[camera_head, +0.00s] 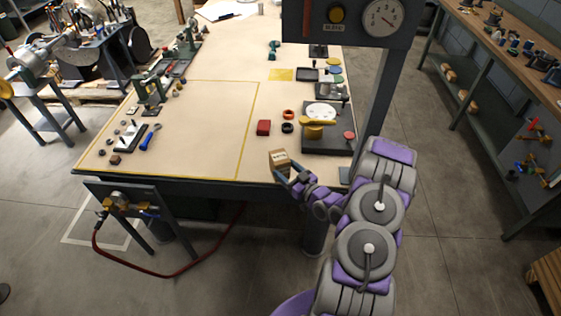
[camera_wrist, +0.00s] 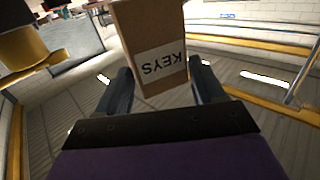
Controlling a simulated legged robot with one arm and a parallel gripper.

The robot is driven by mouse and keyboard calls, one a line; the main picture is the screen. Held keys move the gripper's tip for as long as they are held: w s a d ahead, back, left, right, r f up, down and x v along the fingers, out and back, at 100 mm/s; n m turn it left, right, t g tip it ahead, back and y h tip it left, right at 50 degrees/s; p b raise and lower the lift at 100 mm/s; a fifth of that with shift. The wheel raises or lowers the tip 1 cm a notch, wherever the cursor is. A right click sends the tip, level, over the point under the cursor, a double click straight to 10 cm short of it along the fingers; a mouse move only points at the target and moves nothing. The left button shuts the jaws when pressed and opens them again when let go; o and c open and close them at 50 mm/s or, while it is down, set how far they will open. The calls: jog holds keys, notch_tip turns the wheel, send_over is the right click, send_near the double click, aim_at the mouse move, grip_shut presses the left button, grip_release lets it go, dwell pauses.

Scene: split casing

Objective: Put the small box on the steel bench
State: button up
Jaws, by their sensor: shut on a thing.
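The small box (camera_head: 280,157) is brown cardboard. In the wrist view the small box (camera_wrist: 150,35) shows a white label reading KEYS, upside down, and stands between the two fingers. My gripper (camera_head: 291,176) is shut on it near the front edge of a large pale-topped bench (camera_head: 200,110). My gripper also shows in the wrist view (camera_wrist: 160,90). Whether the box touches the bench top cannot be told. Which surface is the steel bench is not clear from the pictures.
The yellow-outlined area is mostly clear. Another workbench (camera_head: 500,50) stands at right.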

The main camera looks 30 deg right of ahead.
aim_at(282, 154)
jog(key=w+d, duration=0.1)
jog(key=w, duration=0.2)
jog(key=w+b, duration=0.1)
jog(key=w, duration=0.1)
jog(key=w+d, duration=0.1)
jog(key=w, duration=0.2)
jog(key=shift+w+d+f, duration=0.3)
jog(key=shift+w+f, duration=0.05)
jog(key=shift+f, duration=0.05)
jog(key=shift+d+f+b, duration=0.1)
jog(key=shift+f+b, duration=0.6)
jog(key=shift+f, duration=1.15)
jog(key=shift+r, duration=0.1)
jog(key=o, duration=1.3)
jog(key=shift+s, duration=0.1)
